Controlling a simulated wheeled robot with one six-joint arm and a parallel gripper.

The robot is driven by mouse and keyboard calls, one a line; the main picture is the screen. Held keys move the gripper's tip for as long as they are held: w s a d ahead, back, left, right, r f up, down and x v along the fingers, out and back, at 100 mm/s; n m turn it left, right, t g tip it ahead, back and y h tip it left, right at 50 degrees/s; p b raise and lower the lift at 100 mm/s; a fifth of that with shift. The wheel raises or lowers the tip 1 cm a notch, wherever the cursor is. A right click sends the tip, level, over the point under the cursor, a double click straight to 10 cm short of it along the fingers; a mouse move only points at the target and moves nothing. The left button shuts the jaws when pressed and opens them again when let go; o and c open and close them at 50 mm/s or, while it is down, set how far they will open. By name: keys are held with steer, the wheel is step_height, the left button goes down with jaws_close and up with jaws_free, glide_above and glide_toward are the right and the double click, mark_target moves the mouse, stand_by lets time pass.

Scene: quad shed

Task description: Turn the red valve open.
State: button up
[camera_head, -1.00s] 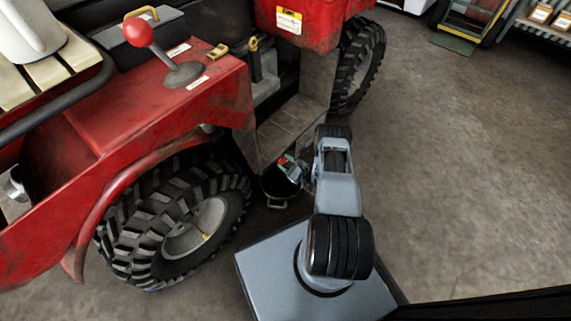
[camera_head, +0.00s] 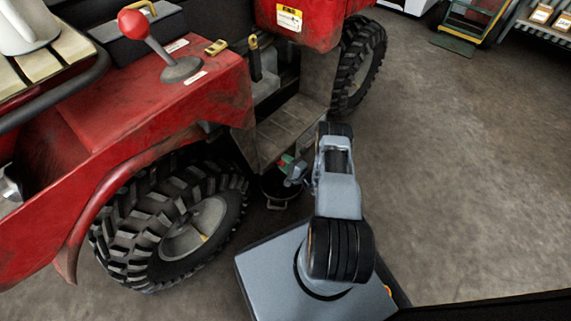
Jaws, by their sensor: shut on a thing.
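My gripper (camera_head: 294,172) is low beside the red quad, under the edge of its step and just above a dark pan on the floor. It is shut on a small red and green part (camera_head: 285,162), which looks like the red valve. The part is mostly hidden by the gripper and the step, and too small to tell how far it is turned.
The red quad (camera_head: 211,103) fills the left, with its front wheel (camera_head: 190,232) left of my arm and its rear wheel (camera_head: 357,70) beyond. A red-knobbed lever (camera_head: 134,24) stands on its body. The dark pan (camera_head: 279,190) has a handle. Concrete floor is clear to the right.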

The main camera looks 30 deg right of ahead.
steer(key=shift+s+n, duration=0.1)
steer(key=shift+n, duration=1.4)
steer(key=o, duration=0.7)
steer(key=shift+d, duration=0.1)
steer(key=shift+c, duration=0.2)
steer(key=shift+o, duration=1.3)
